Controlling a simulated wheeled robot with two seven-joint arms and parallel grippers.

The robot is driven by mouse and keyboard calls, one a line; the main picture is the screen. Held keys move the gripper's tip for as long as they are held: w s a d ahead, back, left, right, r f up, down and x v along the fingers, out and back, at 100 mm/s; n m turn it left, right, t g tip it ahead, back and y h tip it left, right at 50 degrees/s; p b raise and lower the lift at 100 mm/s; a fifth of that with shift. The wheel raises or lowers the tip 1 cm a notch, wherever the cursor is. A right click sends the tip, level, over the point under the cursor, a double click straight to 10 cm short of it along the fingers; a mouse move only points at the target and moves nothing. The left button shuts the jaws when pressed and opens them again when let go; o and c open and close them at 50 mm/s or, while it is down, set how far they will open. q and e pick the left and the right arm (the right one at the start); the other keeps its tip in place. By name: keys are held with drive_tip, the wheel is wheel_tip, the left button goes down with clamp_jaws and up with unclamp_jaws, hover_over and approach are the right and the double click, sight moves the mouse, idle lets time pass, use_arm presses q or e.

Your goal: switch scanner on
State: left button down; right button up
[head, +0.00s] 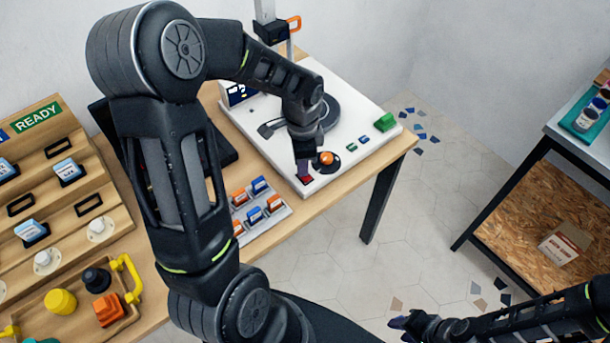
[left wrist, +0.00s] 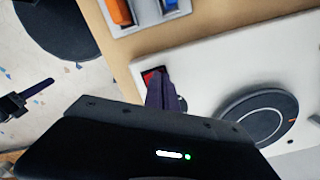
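The scanner is a white base plate (head: 345,100) on the wooden table, with a dark round turntable (head: 328,112) and an orange knob (head: 326,158). A red switch (head: 307,180) sits near its front corner; it also shows in the left wrist view (left wrist: 151,74). My left gripper (head: 304,171) points down right at the switch, with its fingertips (left wrist: 161,88) partly covering it. The fingers are together with nothing between them. Whether they touch the switch, and its position, I cannot tell. My right gripper (head: 402,323) is low, over the floor, away from the table.
A grey tray (head: 280,222) of orange and blue cartridges lies beside the scanner. A green block (head: 385,122) is on the plate. A wooden rack (head: 75,185) with a READY sign stands left. A shelf unit (head: 560,130) stands right.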

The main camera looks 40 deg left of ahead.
wheel_tip(320, 180, up, 6)
drive_tip(key=p, duration=0.5)
drive_tip(key=shift+f, duration=0.25)
drive_tip(key=shift+s+f, duration=0.1)
idle(0.4)
